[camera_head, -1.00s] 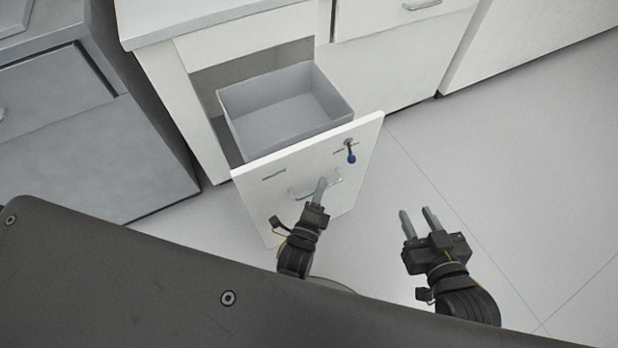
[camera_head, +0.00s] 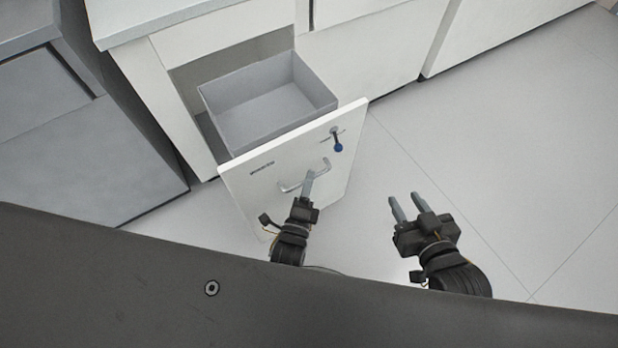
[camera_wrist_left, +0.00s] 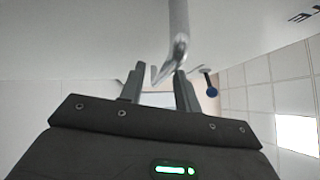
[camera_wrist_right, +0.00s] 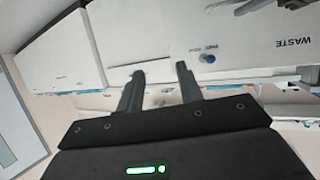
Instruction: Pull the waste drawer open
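The waste drawer (camera_head: 240,190) stands pulled out from the white cabinet, with a grey open bin (camera_head: 215,110) behind its white front. Its metal bar handle (camera_head: 320,170) is on the front; the right wrist view shows the word WASTE on the drawer front (camera_wrist_right: 292,42). My left gripper (camera_head: 309,174) is at the handle. In the left wrist view its fingers (camera_wrist_left: 160,78) are apart, and the handle (camera_wrist_left: 179,25) reaches down to the gap between their tips. I cannot tell whether they touch it. My right gripper (camera_head: 403,197) is open and empty, right of the drawer above the floor.
A blue-tipped key or knob (camera_head: 338,147) sticks out of the drawer front near its top right. A grey cabinet (camera_head: 90,160) stands to the left. More white cabinets (camera_head: 370,60) run to the right. The floor (camera_head: 500,150) on the right is clear.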

